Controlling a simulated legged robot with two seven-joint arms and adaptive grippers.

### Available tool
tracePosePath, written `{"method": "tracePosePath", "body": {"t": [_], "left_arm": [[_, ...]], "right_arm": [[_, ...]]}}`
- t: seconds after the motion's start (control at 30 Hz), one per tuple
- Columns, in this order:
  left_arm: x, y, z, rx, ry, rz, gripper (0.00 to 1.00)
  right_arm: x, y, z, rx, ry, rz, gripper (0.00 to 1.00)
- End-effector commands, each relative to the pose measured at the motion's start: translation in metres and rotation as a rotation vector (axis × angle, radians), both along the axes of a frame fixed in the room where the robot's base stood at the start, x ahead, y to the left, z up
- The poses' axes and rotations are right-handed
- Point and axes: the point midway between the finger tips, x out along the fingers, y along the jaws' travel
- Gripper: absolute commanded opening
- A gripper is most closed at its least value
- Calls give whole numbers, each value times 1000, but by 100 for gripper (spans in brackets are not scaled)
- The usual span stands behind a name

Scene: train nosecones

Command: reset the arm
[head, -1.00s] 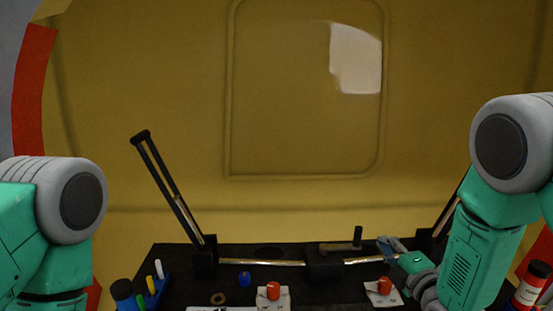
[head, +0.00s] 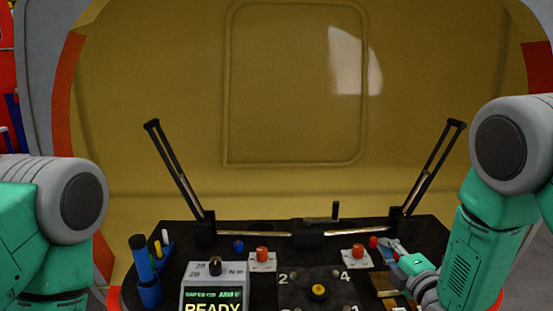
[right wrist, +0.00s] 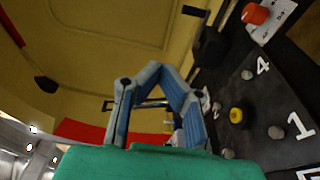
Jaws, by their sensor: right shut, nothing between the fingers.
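My right arm (head: 478,240) comes in from the right in the head view, bent down at the elbow. My right gripper (head: 392,246) is above the right side of the black console, apart from its knobs. In the right wrist view its blue-grey fingers (right wrist: 160,75) close together at the tips with nothing between them. My left arm (head: 55,225) shows at the left edge of the head view. Its gripper is out of view.
The black console (head: 215,228) has red knobs (head: 262,254), a yellow knob (head: 319,291) on a numbered panel, and a grey box (head: 213,285) reading READY. Two upright black levers (head: 178,170) flank it. A blue holder (head: 147,275) stands left. A yellow wall rises behind.

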Motion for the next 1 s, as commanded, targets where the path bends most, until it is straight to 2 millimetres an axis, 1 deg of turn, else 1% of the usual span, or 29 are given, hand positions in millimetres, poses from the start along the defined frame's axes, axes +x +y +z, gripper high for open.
{"method": "tracePosePath", "body": {"t": [0.03, 0.13, 0.27, 0.47, 0.57, 0.6, 0.67, 0.7, 0.77, 0.8, 0.87, 0.9, 0.97, 1.0], "left_arm": [[0, 0, -3, 0, -1, 0, 40], [1, 0, -5, 0, -2, 0, 40], [1, 0, -9, 0, -2, 0, 40], [1, 0, -17, 0, -2, 0, 40], [1, 0, -22, 0, -1, 0, 40], [0, 0, -25, 0, -1, 0, 40], [0, 0, -30, 0, -1, 0, 40], [0, 0, -33, 0, -1, 0, 40], [0, 0, -39, 0, -1, 0, 40], [0, 0, -43, 0, -1, 0, 40], [0, 0, -49, 0, -1, 0, 40], [0, 0, -52, 0, -1, 0, 40], [0, 0, -56, 0, -1, 0, 40], [0, 0, -58, 0, -1, 0, 40]], "right_arm": [[-5, -1, -12, 23, 39, -8, 0], [-12, -3, -30, 68, 103, -24, 0], [-27, -5, -56, 141, 203, -55, 0], [-63, -9, -109, 292, 409, -138, 0], [-90, -12, -142, 387, 538, -205, 0], [-104, -14, -158, 433, 599, -242, 0], [-129, -16, -182, 508, 699, -313, 0], [-149, -17, -199, 562, 774, -369, 0], [-186, -20, -226, 654, 894, -478, 0], [-213, -21, -243, 714, 974, -562, 0], [-252, -23, -263, 797, 1077, -695, 0], [-278, -24, -273, 845, 1137, -785, 0], [-314, -25, -284, 905, 1211, -918, 0], [-335, -25, -289, 938, 1250, -999, 0]]}}
